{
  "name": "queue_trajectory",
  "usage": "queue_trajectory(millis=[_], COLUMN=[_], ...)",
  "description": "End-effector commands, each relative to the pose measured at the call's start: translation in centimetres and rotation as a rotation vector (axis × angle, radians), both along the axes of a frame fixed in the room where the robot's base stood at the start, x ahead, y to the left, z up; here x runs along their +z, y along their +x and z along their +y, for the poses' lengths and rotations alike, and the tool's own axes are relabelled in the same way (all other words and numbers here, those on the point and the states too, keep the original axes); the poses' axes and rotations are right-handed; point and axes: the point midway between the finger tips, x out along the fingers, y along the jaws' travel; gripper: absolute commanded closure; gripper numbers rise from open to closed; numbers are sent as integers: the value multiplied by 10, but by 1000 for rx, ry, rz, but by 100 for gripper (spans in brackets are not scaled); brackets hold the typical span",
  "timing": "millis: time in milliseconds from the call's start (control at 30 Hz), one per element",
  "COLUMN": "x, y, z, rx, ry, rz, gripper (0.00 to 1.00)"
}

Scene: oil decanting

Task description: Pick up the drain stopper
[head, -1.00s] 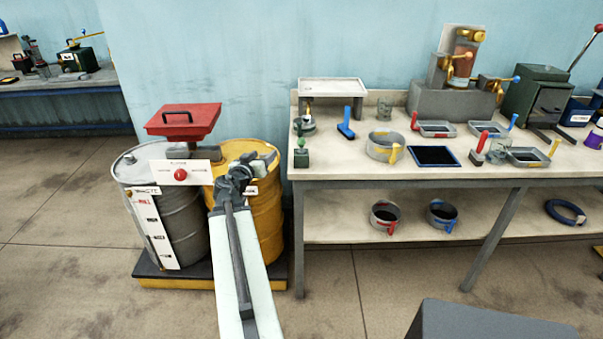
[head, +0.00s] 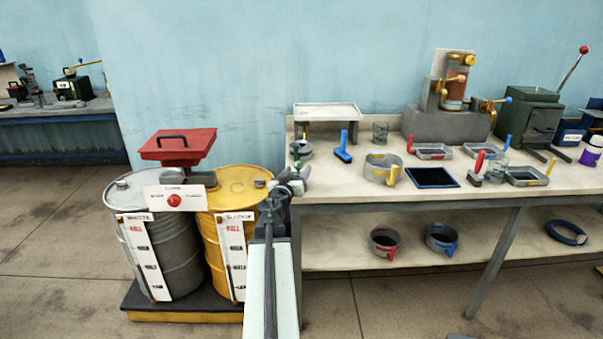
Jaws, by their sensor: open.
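A small dark stopper-like piece with a green knob (head: 297,159) stands at the left front corner of the workbench; I take it for the drain stopper. My gripper (head: 300,179) is open and in front of it, at the bench's left edge. The gripper hides the lower part of the piece. I cannot tell whether the jaws touch it or are around it; nothing is seen held.
The workbench (head: 350,184) carries a blue-handled tool (head: 343,148), a yellow-handled pot (head: 381,168) and a dark blue-rimmed tray (head: 433,178). A grey drum (head: 170,238) and yellow drum (head: 238,185) stand left of my arm, with a red box (head: 178,146) above.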

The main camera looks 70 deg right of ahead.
Motion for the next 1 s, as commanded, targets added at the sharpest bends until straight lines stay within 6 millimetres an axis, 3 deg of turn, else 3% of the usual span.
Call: queue_trajectory(millis=[233,467,667,700,1000], x=[-1,-1,-1,-1,2], y=[4,9,9,9,8], z=[-43,-43,-42,-42,-43], rx=[3,10,10,10,9], ry=[1,0,0,0,0], rz=[0,0,0,0,0], gripper=[43,43,96,100,100])
